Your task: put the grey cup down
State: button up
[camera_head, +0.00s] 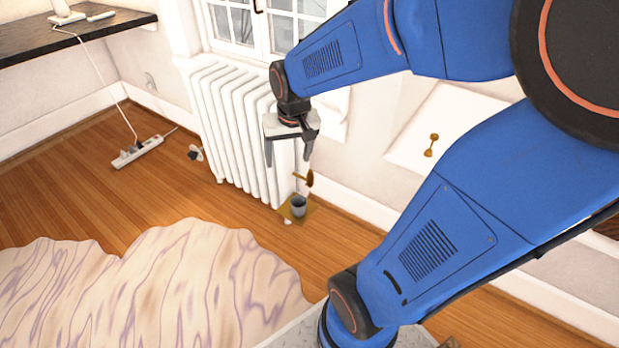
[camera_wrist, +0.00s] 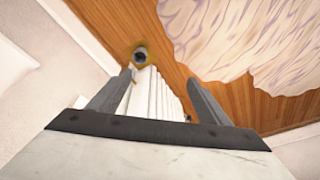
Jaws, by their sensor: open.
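The grey cup (camera_head: 299,206) stands upright on a small golden-brown square mat (camera_head: 285,211) on the wooden floor, close to the foot of the radiator. My gripper (camera_head: 288,161) is above it in the head view, fingers pointing down, open and empty. In the wrist view the cup (camera_wrist: 140,55) and mat (camera_wrist: 149,44) look small and far off, beyond the left fingertip. My gripper (camera_wrist: 161,77) shows there with its two fingers spread apart and nothing between them.
A white radiator (camera_head: 235,125) stands right beside the mat, with a brass-coloured valve (camera_head: 304,179) just above the cup. A pale veined rug (camera_head: 170,285) covers the floor at front left. A power strip (camera_head: 138,152) lies farther left. Bare floor lies between.

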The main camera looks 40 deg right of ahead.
jog(key=s+a+r+n+t, duration=0.1)
jog(key=s+a+r, duration=0.1)
jog(key=s, duration=0.6)
jog(key=s+a+r+n, duration=0.2)
jog(key=s+r, duration=0.2)
jog(key=s, duration=0.4)
jog(key=shift+a+r+n+t, duration=0.15)
jog(key=shift+r+n+t, duration=0.15)
jog(key=shift+r+t, duration=0.1)
